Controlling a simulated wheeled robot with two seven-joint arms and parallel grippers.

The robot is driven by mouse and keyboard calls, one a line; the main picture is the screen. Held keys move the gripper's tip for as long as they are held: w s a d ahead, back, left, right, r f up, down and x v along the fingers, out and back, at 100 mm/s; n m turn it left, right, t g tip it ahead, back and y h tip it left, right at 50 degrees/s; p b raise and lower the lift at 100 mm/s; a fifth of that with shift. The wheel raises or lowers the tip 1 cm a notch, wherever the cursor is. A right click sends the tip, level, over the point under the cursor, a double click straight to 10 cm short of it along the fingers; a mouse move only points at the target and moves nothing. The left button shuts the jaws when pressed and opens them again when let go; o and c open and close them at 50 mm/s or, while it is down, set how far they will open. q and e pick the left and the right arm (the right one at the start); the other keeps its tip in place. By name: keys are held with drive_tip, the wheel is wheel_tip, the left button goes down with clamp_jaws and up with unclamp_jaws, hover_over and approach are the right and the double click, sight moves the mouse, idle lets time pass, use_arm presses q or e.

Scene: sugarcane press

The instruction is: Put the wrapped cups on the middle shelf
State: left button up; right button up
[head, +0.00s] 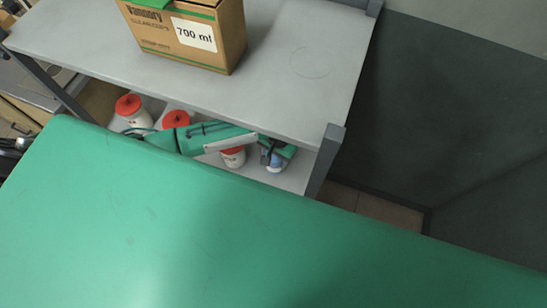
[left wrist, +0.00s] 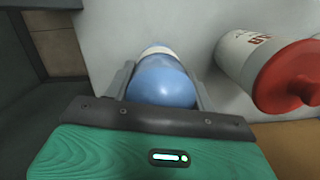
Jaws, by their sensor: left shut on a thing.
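The wrapped cups (left wrist: 162,82) show as a rounded blue bundle with a white far end in the left wrist view. My left gripper (left wrist: 160,70) is shut on them, one finger along each side. In the head view my left arm comes in from the left under the top board, and my left gripper (head: 269,157) is at the right part of the shelf below it. A little of the blue and white bundle (head: 274,167) shows there, close above or touching that shelf; I cannot tell which. The middle shelf (head: 293,178) is mostly hidden. My right gripper is not in view.
White bottles with red lids stand on the same shelf: one at the left (head: 133,109), one behind my arm (head: 176,119), one beside the gripper (head: 233,157), probably also in the wrist view (left wrist: 262,65). A cardboard box (head: 190,38) stands on the top board. A grey post (head: 325,160) bounds the right.

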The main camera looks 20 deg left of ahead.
use_arm(q)
wheel_tip(320, 180, down, 3)
drive_tip(key=shift+f, duration=0.3)
drive_tip(key=o, duration=0.8)
drive_tip(key=shift+f, duration=0.15)
drive_tip(key=o, duration=0.4)
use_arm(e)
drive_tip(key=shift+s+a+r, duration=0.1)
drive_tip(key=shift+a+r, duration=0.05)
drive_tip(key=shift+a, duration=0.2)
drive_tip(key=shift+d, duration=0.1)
use_arm(q)
drive_tip(key=shift+r, duration=0.45)
drive_tip(key=r, duration=0.3)
drive_tip(key=w+r, duration=0.1)
drive_tip(key=r, duration=0.7)
drive_tip(key=shift+w+d+r, duration=0.2)
drive_tip(key=shift+d, duration=0.05)
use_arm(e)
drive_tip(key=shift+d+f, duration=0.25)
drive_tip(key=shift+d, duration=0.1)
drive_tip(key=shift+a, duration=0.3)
